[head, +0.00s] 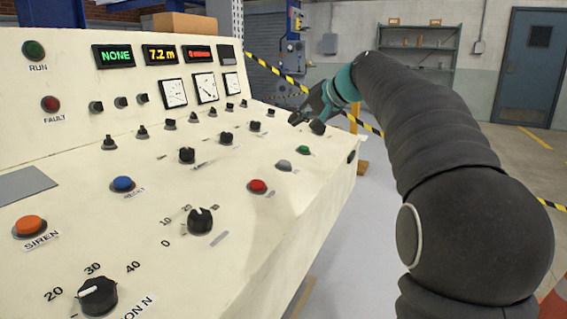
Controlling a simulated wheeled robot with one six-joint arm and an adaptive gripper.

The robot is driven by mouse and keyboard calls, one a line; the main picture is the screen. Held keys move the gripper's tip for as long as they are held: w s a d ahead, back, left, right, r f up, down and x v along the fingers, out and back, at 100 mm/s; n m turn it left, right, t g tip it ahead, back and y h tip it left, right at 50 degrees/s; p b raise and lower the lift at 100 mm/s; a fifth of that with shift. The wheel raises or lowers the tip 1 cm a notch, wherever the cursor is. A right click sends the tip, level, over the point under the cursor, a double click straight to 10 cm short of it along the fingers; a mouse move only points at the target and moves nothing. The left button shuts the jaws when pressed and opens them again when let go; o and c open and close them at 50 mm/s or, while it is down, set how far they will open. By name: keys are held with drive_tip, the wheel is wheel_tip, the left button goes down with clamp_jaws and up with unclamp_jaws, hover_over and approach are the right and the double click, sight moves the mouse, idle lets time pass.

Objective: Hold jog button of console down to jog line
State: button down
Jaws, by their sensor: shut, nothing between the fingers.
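The cream console (75,225) fills the left and middle of the head view. Its sloping panel carries an orange SIREN button (30,225), a blue button (123,184), a red button (257,186), a grey button (283,165) and a green button (303,150). The labels by the red, grey and green buttons are too small to read, so I cannot tell which one is jog. My gripper (307,123) is shut and empty near the panel's far right edge, beyond the green button. I cannot tell whether its fingertips touch the panel.
Several black knobs (200,221) stand up from the panel. The upright panel has a green NONE display (114,56), a 7.2 m display (160,54) and dials (174,93). Yellow-black tape (275,70) runs behind the console. A shelf (418,50) and a blue door (527,65) stand farther back.

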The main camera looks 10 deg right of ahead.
sight(288, 164)
drive_tip(key=shift+f, duration=0.15)
drive_tip(key=f+b, duration=0.2)
drive_tip(key=a+f+b, duration=0.1)
drive_tip(key=f+b, duration=0.1)
drive_tip(key=f, duration=0.1)
drive_tip(key=w+f+b, duration=0.1)
drive_tip(key=f+b, duration=0.1)
drive_tip(key=f, duration=0.1)
drive_tip(key=shift+w+a+f+b, duration=0.1)
drive_tip(key=shift+a+f+b, duration=0.05)
drive_tip(key=shift+a+b, duration=0.25)
drive_tip(key=shift+f, duration=0.15)
idle(1.2)
drive_tip(key=shift+f+b, duration=0.3)
drive_tip(key=shift+b, duration=0.05)
drive_tip(key=shift+a+f+b, duration=0.1)
drive_tip(key=shift+f+b, duration=0.25)
drive_tip(key=shift+f, duration=0.15)
idle(1.4)
drive_tip(key=shift+r, duration=0.1)
idle(0.7)
drive_tip(key=shift+d+r+p, duration=0.2)
drive_tip(key=shift+r+p, duration=0.55)
drive_tip(key=shift+r, duration=0.1)
